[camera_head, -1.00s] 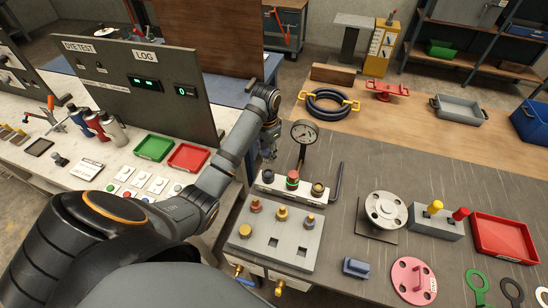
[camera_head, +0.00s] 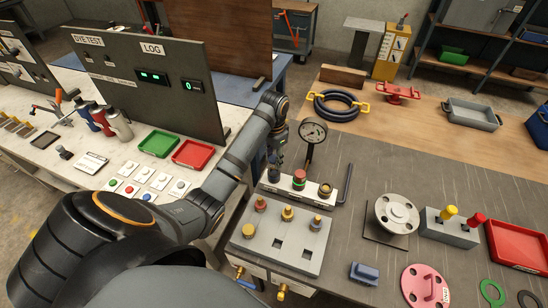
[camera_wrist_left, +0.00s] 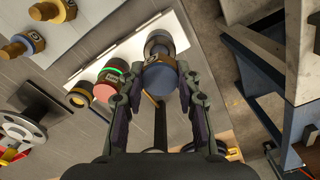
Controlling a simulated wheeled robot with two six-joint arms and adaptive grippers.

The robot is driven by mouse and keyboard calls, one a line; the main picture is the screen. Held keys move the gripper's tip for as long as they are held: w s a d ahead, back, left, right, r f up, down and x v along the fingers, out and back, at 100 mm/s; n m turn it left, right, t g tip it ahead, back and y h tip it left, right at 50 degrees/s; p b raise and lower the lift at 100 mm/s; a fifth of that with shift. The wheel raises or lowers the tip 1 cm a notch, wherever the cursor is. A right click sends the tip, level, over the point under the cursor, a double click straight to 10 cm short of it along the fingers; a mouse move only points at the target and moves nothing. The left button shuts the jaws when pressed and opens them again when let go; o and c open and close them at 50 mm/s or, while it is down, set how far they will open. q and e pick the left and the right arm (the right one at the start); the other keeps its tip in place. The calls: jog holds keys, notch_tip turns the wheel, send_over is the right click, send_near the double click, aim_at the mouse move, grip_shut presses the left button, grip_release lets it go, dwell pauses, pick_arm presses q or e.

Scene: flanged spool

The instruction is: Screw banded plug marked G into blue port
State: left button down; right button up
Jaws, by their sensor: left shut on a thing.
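My left gripper (camera_wrist_left: 158,100) is shut on a blue-faced cylindrical plug (camera_wrist_left: 161,79) with a brown band, shown in the left wrist view. A mark on the band is too small to read surely. The plug is over the left end of the white port block (camera_head: 268,186); whether it touches a port there is hidden. In the head view my left gripper (camera_head: 275,158) is just left of the gauge. A red-topped fitting with a green ring (camera_wrist_left: 104,92) and a dark opening with a yellow ring (camera_wrist_left: 79,98) stand beside the plug on the block. My right gripper is out of view.
A pressure gauge (camera_head: 313,132) stands close behind the port block. A grey block (camera_head: 270,251) with several brass-coloured plugs is in front. A flanged spool (camera_head: 397,214) stands to the right. A grey panel (camera_head: 160,97) rises left of my forearm.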

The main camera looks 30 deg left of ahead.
pick_arm(q)
jog(key=shift+f, duration=0.35)
